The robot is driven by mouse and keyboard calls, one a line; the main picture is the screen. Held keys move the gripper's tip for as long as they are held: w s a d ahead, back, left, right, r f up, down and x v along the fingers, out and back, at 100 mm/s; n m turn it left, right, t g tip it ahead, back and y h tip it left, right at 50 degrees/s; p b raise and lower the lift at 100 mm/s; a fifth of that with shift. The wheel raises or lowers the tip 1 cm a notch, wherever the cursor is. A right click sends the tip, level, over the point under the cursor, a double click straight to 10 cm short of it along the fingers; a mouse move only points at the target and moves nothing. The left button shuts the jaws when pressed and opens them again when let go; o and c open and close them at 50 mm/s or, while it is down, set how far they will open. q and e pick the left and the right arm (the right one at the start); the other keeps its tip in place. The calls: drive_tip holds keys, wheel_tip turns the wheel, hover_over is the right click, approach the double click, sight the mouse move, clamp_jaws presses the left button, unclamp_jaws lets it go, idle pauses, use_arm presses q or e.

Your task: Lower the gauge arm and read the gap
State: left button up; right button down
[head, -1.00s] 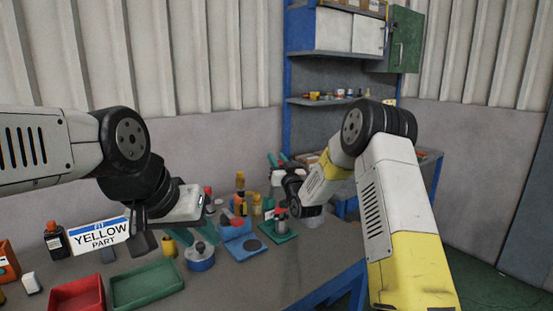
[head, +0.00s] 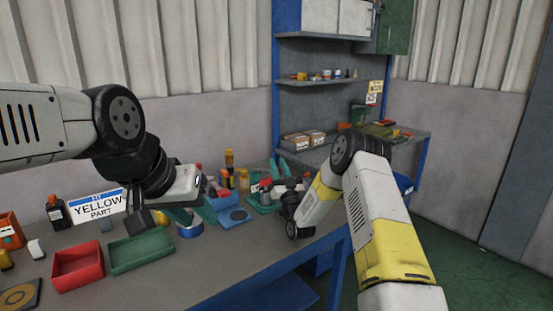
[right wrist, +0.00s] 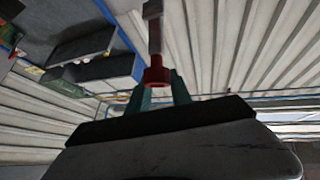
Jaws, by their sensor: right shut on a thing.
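In the right wrist view my right gripper (right wrist: 160,92) has its teal fingers shut on a red piece (right wrist: 157,76) with a grey bar (right wrist: 153,30) standing out beyond it. In the head view my right gripper (head: 278,166) is low over the bench's right part, and what it holds is hard to make out there. A blue block (head: 232,210) with a dark disc (head: 239,215) and a green base (head: 262,204) with small parts stand left of it. I cannot tell which is the gauge. My left gripper (head: 195,212) is above a blue round piece (head: 189,231); its opening is unclear.
A red tray (head: 78,268) and a green tray (head: 142,250) lie at the front left. A second bench (head: 415,138) with shelving is beyond. Bare bench lies front centre.

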drive_tip(key=c, duration=2.1)
unclamp_jaws()
drive_tip(key=shift+s+d+f, duration=0.15)
drive_tip(key=shift+d+f, duration=0.1)
drive_tip(key=shift+f, duration=0.2)
drive_tip(key=shift+s+d+f, duration=0.1)
drive_tip(key=shift+d+f, duration=0.1)
drive_tip(key=shift+f, duration=0.2)
drive_tip(key=shift+c, duration=0.2)
drive_tip(key=o, duration=1)
drive_tip(key=shift+a, duration=0.1)
drive_tip(key=v, duration=0.7)
drive_tip(key=shift+f, duration=0.15)
drive_tip(key=shift+s, duration=0.15)
